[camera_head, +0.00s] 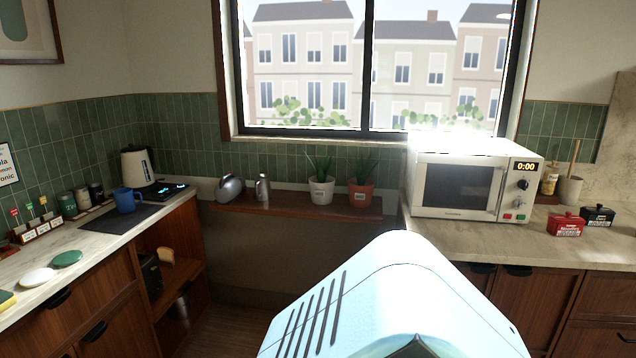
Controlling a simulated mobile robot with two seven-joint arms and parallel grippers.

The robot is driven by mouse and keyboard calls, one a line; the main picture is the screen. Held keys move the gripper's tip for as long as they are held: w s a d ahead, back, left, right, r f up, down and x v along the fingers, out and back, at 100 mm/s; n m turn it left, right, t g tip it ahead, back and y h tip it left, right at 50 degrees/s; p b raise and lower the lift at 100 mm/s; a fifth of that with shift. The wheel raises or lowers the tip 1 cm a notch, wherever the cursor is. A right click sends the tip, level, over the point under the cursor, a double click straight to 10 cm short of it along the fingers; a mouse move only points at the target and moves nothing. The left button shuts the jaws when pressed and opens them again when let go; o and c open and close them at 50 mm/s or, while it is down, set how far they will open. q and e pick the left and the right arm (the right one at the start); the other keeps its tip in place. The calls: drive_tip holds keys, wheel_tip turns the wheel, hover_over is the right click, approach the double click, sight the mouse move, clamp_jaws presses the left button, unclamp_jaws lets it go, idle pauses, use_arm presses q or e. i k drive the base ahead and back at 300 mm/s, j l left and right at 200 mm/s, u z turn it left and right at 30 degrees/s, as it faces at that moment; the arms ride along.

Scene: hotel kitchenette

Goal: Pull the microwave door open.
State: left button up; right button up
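The white microwave (423,178) stands on the right-hand counter by the window. Its door (457,186), with a dark glass pane, faces me and looks shut. The control panel on the right of its front has a lit display (525,167) reading 0:00, a black knob, and small red and green buttons. Neither of my grippers is in view.
The right counter (566,250) also holds a red box (566,225), a black box (598,215) and a utensil crock (569,190). Counter shows bare in front of the microwave. Potted plants stand on the low window shelf (280,203). A kettle (137,166) and blue mug (125,201) are left.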

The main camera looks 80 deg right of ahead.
sight(498, 163)
drive_tip(key=k+l, duration=0.15)
drive_tip(key=k, duration=0.2)
drive_tip(key=k+l, duration=0.15)
drive_tip(key=k, duration=0.25)
drive_tip(key=z, duration=4)
